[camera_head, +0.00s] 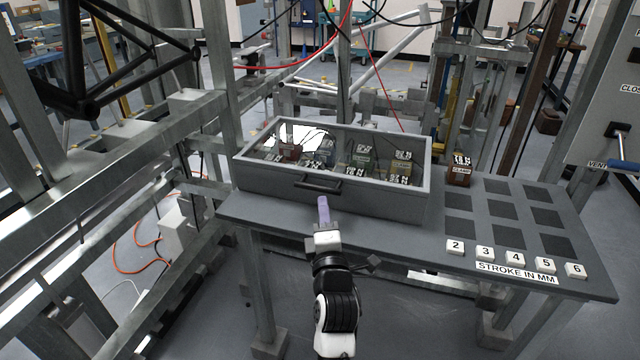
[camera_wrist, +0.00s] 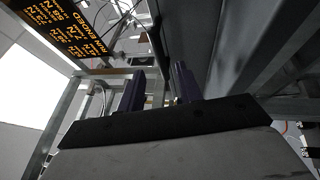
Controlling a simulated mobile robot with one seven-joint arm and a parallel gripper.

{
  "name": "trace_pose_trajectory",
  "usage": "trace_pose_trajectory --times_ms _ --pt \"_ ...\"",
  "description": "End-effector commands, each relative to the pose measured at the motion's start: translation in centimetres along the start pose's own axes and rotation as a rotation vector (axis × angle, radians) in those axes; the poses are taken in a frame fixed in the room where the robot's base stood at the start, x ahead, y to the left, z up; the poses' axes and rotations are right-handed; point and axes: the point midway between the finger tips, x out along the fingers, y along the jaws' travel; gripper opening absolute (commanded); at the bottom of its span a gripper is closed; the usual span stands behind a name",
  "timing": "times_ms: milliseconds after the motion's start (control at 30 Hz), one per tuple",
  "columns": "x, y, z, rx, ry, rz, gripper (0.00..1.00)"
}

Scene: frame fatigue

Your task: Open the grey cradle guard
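The grey cradle guard (camera_head: 385,201) is a grey frame with a clear top, sitting shut over a box on the grey bench. A dark bar handle (camera_head: 318,185) is on its front face. Several small labelled blocks show through the clear top. My gripper (camera_head: 323,201) is in front of the guard, just below the handle and seemingly apart from it. In the wrist view, its two purple fingers (camera_wrist: 158,88) stand apart with nothing seen between them. The handle cannot be made out in the wrist view.
Right of the guard, the bench (camera_head: 432,240) has dark square pads, number tiles and a "STROKE IN MM" label (camera_head: 517,273). A brown labelled block (camera_head: 459,172) stands near the guard's right back corner. Metal frame beams (camera_head: 110,165) crowd the left. A panel with a blue-handled lever (camera_head: 622,165) is at far right.

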Motion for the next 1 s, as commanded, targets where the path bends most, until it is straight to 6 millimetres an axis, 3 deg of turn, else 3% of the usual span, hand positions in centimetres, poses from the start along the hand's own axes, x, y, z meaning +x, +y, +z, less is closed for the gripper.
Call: trace_pose_trajectory --times_ms 100,300,500,767,1000 --pt "2.8 0.4 0.0 0.000 0.001 0.000 0.36" --pt "6.0 0.2 -0.1 0.001 0.001 0.000 0.36" --pt "7.4 0.1 -0.1 0.001 0.001 0.000 0.36" --pt "7.5 0.0 -0.1 0.001 0.001 0.000 0.36" --pt "7.5 0.0 -0.1 0.001 0.001 0.000 0.08"
